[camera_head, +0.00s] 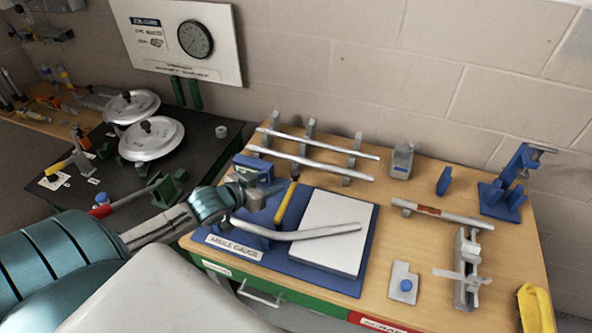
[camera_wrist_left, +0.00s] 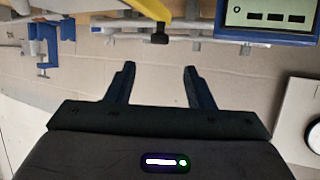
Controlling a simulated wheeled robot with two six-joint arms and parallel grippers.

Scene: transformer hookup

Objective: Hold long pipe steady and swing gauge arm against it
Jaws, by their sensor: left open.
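A long silver pipe with a bend (camera_head: 300,232) lies across the blue angle gauge base (camera_head: 335,285) and its white plate (camera_head: 328,225). The gauge arm (camera_head: 287,202) is yellow with a dark tip and stands just behind the pipe. It also shows at the top of the left wrist view (camera_wrist_left: 150,10). My left gripper (camera_head: 268,192) is just left of the gauge arm, near the blue gauge housing (camera_head: 252,168). In the left wrist view its two dark fingers (camera_wrist_left: 158,72) are apart with nothing between them. My right gripper is out of view.
Two straight pipes (camera_head: 310,160) rest on grey upright supports behind the gauge. A blue clamp stand (camera_head: 505,190), a grey vise-like fixture (camera_head: 467,270) and a shorter pipe (camera_head: 440,214) occupy the right side. A dark bench (camera_head: 55,205) with round lids stands at left.

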